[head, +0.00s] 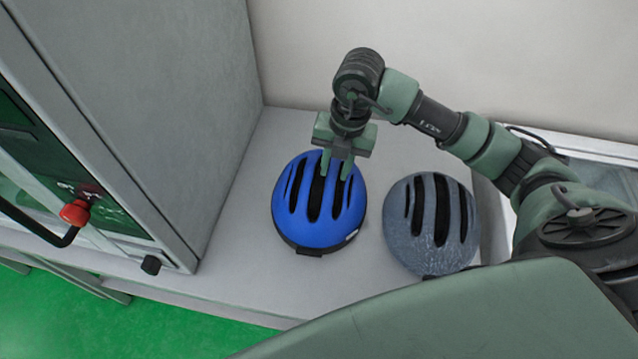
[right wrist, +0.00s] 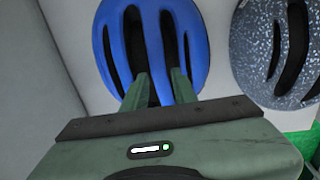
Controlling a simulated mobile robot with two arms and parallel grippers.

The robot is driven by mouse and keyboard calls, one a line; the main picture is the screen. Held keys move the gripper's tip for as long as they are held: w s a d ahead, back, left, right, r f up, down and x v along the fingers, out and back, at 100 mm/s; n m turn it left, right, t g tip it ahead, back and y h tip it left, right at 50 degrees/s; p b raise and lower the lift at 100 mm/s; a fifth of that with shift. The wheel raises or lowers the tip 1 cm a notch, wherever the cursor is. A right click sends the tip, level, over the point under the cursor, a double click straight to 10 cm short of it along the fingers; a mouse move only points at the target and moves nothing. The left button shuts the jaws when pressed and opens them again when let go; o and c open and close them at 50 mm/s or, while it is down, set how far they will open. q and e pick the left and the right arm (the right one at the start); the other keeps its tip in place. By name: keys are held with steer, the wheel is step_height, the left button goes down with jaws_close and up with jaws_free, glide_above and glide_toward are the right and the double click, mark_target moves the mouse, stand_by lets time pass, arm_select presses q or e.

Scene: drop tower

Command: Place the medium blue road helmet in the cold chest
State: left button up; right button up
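The blue helmet (head: 318,202) lies on the pale counter, its long dark vents facing up. My right gripper (head: 336,165) is above its far part, fingers pointing down. In the right wrist view the two fingers (right wrist: 160,78) are apart over the blue helmet (right wrist: 150,35), with a rib between the vents lying between them. I cannot tell whether the fingertips touch it. A white-rimmed box with a glassy top (head: 592,150), partly behind my right arm, may be the cold chest. My left gripper is out of view.
A speckled grey helmet (head: 430,222) lies close to the right of the blue one; it also shows in the right wrist view (right wrist: 285,50). A tall grey cabinet (head: 165,95) with a red-knobbed handle (head: 75,212) stands left. The counter (head: 225,235) is bare between cabinet and blue helmet.

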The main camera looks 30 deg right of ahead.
mark_target(332, 176)
steer(key=f, duration=0.2)
steer(key=w+f+p, duration=0.1)
steer(key=f, duration=0.2)
steer(key=shift+w, duration=0.1)
jaws_close()
steer(key=shift+p, duration=0.3)
stand_by(0.9)
